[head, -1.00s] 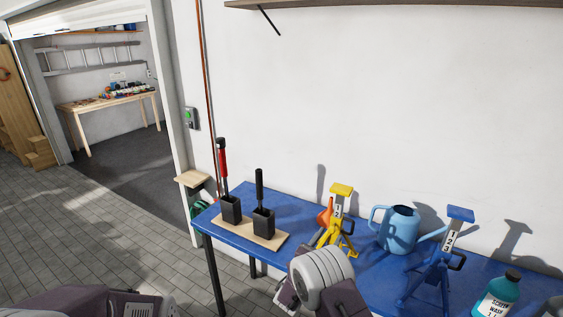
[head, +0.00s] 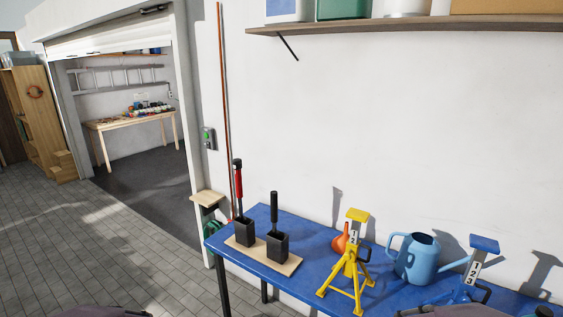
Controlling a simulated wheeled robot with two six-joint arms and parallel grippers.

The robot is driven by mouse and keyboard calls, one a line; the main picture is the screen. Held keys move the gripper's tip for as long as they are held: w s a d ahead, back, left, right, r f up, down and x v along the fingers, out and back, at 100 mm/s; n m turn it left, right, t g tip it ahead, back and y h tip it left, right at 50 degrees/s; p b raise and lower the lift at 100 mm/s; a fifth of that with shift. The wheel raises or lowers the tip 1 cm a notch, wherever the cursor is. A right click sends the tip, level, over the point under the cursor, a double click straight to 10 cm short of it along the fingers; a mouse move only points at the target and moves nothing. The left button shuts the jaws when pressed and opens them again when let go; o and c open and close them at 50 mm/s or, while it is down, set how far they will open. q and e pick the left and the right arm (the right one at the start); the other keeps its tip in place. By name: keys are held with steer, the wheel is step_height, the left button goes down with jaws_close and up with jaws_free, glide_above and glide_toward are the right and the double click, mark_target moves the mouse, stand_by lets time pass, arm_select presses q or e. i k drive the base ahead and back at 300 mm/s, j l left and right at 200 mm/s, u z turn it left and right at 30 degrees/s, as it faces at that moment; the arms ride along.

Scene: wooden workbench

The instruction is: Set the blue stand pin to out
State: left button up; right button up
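The blue stand (head: 483,245) is at the right of the blue workbench in the head view. Its flat blue top and white number plate show, and its lower part is cut off by the bottom edge. A dark loop, perhaps its pin or handle, shows at its right side; I cannot tell how the pin is set. A yellow stand (head: 355,262) of similar shape stands to its left. Only dark edges of my own body show along the bottom edge; neither gripper is in view.
A light-blue watering can (head: 415,262) stands between the two stands, its spout reaching towards the blue one. An orange object (head: 340,240) sits behind the yellow stand. Two black holders with handles stand on a wooden board (head: 288,267) at left. A shelf (head: 400,24) hangs above.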

mark_target(464, 299)
steer(key=z, duration=1.55)
